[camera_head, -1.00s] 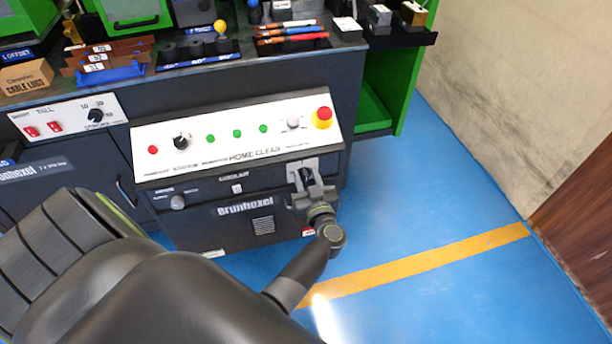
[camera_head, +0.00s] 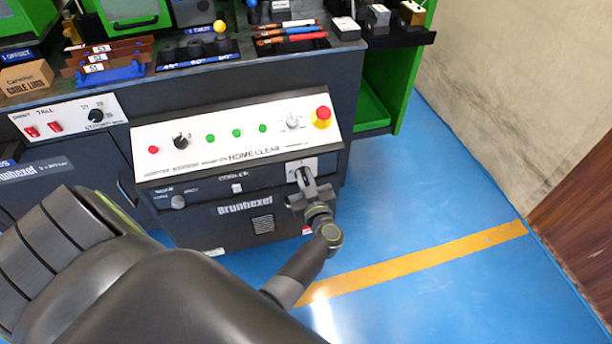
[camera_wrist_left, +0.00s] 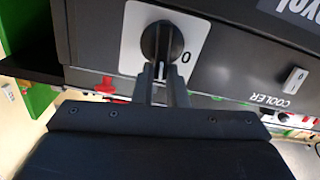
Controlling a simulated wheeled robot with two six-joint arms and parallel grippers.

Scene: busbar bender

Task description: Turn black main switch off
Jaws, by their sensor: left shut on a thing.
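The black main switch (camera_wrist_left: 161,38) is a round rotary knob on a white plate (camera_wrist_left: 195,28) marked 0. In the head view the plate (camera_head: 311,163) is at the lower right of the machine's dark front panel, and my gripper mostly covers the knob. My left gripper (camera_wrist_left: 160,72) is shut on the knob's grip in the left wrist view. It also shows in front of the plate in the head view (camera_head: 305,178). The 0 mark is just right of the fingertips in the wrist view. My right gripper is in neither view.
Above the switch is a white sloped control panel (camera_head: 215,152) with green buttons, a black selector and a red emergency stop (camera_head: 321,117). A cooler switch (camera_wrist_left: 294,80) is on the same front panel. Open blue floor (camera_head: 440,190) lies to the right.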

